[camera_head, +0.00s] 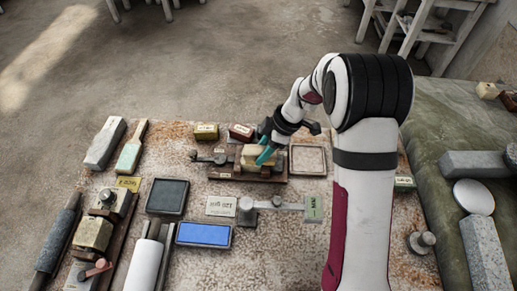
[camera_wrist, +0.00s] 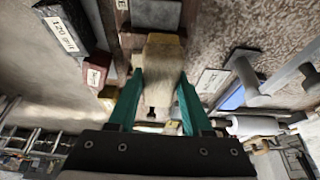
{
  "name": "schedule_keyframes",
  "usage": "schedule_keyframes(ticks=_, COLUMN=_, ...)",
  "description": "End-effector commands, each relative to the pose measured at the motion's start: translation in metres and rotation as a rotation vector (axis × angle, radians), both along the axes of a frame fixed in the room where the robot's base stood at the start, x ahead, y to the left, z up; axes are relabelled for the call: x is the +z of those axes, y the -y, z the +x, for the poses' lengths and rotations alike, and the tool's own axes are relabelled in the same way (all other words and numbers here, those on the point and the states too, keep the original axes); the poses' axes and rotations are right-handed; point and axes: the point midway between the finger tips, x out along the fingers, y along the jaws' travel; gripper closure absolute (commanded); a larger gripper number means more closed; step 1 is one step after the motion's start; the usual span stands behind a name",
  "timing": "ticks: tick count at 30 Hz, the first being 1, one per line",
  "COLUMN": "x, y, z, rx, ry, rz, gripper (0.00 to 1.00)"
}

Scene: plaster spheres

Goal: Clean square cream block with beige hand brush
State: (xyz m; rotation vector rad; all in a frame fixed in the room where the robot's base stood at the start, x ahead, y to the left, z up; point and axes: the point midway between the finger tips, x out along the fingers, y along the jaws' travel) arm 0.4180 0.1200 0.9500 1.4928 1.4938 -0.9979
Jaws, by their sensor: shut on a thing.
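My gripper (camera_wrist: 160,100) has teal fingers, one on each side of a beige hand brush (camera_wrist: 163,68), and is shut on it. The brush has a fuzzy, fibrous face in the wrist view.
A metal clamp (camera_head: 208,158) is at the board's left. A shallow pale tray (camera_head: 308,160) lies to the right. Small labelled blocks (camera_head: 206,131) stand behind. My arm hides the table's right part.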

Motion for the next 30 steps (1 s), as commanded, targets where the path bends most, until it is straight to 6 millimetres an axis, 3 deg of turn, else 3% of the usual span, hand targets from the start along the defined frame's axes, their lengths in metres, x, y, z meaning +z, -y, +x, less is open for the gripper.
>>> schedule_keyframes(ticks=11, x=-0.001, y=0.009, z=0.0, rx=0.001, ry=0.0, rz=0.0, gripper=0.95)
schedule_keyframes(ticks=30, x=-0.001, y=-0.034, z=0.0, rx=0.002, ry=0.001, rz=0.0, gripper=0.95)
